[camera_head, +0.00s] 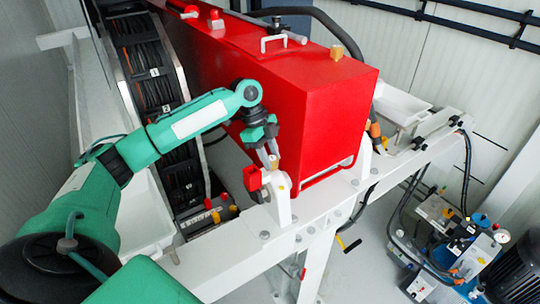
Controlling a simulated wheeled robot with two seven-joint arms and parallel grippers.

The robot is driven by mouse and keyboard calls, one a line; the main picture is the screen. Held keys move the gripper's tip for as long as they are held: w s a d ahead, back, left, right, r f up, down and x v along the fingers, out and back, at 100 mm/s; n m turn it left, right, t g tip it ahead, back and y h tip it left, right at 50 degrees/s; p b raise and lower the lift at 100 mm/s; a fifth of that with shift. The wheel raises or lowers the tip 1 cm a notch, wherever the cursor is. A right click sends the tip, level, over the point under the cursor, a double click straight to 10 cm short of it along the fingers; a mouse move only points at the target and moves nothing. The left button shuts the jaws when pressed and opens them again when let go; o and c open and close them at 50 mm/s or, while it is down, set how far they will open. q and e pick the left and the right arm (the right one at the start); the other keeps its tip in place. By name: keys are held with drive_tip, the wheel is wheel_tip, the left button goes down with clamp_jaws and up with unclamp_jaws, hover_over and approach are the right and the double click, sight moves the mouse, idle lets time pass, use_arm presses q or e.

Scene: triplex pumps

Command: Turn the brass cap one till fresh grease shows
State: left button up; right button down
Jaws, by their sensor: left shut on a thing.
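My left gripper (269,155) reaches in from the left on a green arm and points down in front of the red pump housing (320,110). It is shut on a small brass cap (274,162), which sits on top of a white bearing block (280,195) on the white frame. The fingers hide part of this cap, and no grease can be made out at this size. My right gripper is not in view.
A red block (252,178) sits just left of the bearing block. A white beam (330,195) runs below. A black cable chain (150,75) lies behind my arm. Hoses and a blue-and-grey hydraulic unit (470,255) stand lower right. The grey floor between is mostly open.

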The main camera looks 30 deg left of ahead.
use_arm(q)
drive_tip(key=o, duration=1)
drive_tip(key=shift+a+r+b, duration=0.2)
drive_tip(key=shift+r+b, duration=0.2)
drive_tip(key=shift+r, duration=0.05)
drive_tip(key=shift+b+v, duration=2.35)
drive_tip(key=shift+v, duration=4)
drive_tip(key=shift+d, duration=0.1)
